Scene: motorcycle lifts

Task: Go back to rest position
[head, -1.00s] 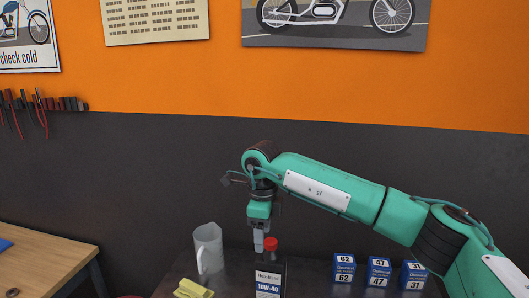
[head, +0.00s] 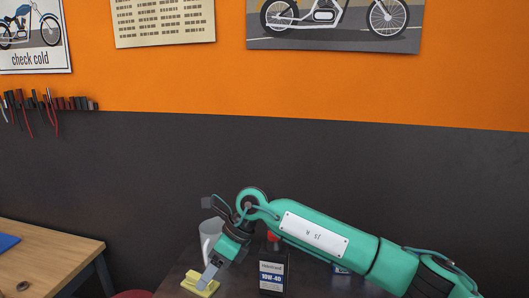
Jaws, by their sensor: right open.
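My right arm reaches in from the right in the head view. Its gripper (head: 208,276) points down and left over a folded yellow cloth (head: 195,286) on the dark table. The fingertips overlap the cloth in the picture; I cannot tell whether they touch it. The gripper is open. My left gripper is not in view.
A dark 10W-40 oil bottle (head: 272,273) with a red cap stands right of the gripper. A white jug (head: 207,234) stands behind it, partly hidden. My arm mostly hides a blue box (head: 340,269). A wooden bench (head: 50,262) stands at left, apart from the dark table.

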